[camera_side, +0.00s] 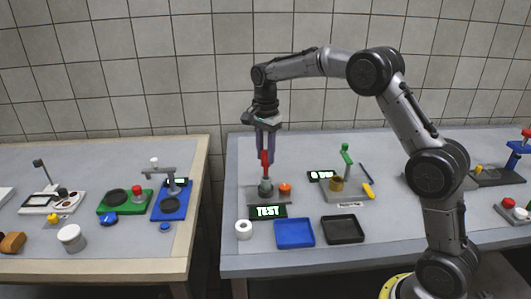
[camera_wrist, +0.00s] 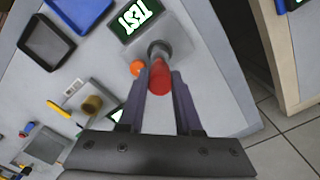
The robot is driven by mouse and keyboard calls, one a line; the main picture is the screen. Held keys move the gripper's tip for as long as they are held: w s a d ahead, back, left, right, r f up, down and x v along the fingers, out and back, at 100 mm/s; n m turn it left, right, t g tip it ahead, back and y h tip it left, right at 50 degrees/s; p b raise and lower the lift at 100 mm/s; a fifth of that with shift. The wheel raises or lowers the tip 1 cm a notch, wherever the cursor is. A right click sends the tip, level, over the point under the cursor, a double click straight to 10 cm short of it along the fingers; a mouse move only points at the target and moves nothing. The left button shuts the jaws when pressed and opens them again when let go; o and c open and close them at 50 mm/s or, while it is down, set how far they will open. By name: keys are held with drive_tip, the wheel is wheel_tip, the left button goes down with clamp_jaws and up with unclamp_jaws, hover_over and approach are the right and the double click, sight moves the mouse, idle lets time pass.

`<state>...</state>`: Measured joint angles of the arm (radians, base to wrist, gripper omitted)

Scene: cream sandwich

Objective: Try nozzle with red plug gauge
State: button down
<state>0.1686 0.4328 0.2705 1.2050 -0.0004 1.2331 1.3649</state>
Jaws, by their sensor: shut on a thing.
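My gripper (camera_side: 265,150) is shut on the red plug gauge (camera_side: 265,163). In the wrist view the gauge (camera_wrist: 160,78) stands between the two fingers. In the wrist view the nozzle (camera_wrist: 157,48) shows just beyond the gauge's end. The gauge's lower end is at or just above the nozzle; I cannot tell whether it is inside.
An orange knob (camera_side: 285,188) sits beside the nozzle. A blue tray (camera_side: 294,233) and a black tray (camera_side: 343,229) lie in front. To the right is a station with a brass cup (camera_side: 337,184) and a green-topped post (camera_side: 346,154). A white roll (camera_side: 243,230) stands near the table's front left.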

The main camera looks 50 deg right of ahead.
sight(266, 162)
drive_tip(key=shift+f, duration=1.7)
idle(2.0)
drive_tip(key=shift+r, duration=0.1)
drive_tip(key=shift+r, duration=3.45)
